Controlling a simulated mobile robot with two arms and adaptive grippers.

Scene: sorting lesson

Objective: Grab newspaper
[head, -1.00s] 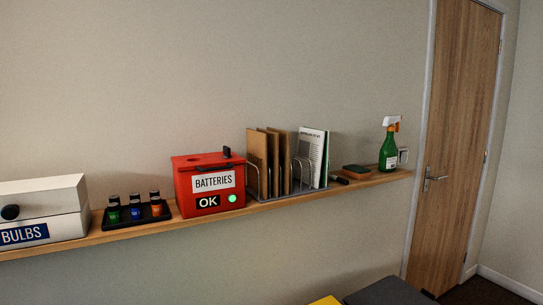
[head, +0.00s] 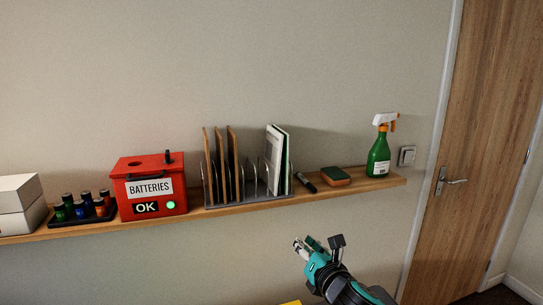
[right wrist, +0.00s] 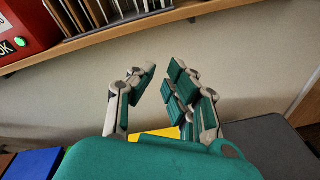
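The printed white papers, which look like the newspaper (head: 274,158), stand upright and slightly tilted in the right part of a grey wire rack (head: 258,199) on the wall shelf. I cannot tell the newspaper apart from the other sheets beside it. My right gripper (head: 318,245) is in front of and below the shelf, to the lower right of the papers and apart from them. In the right wrist view its fingers (right wrist: 162,72) are spread with nothing between them. My left gripper is in neither view.
Brown boards (head: 219,165) stand in the rack's left part. The red batteries box (head: 136,195) is left of it. A marker (head: 305,183), a sponge (head: 336,176) and a green spray bottle (head: 379,158) lie or stand to its right on the narrow shelf (head: 350,190).

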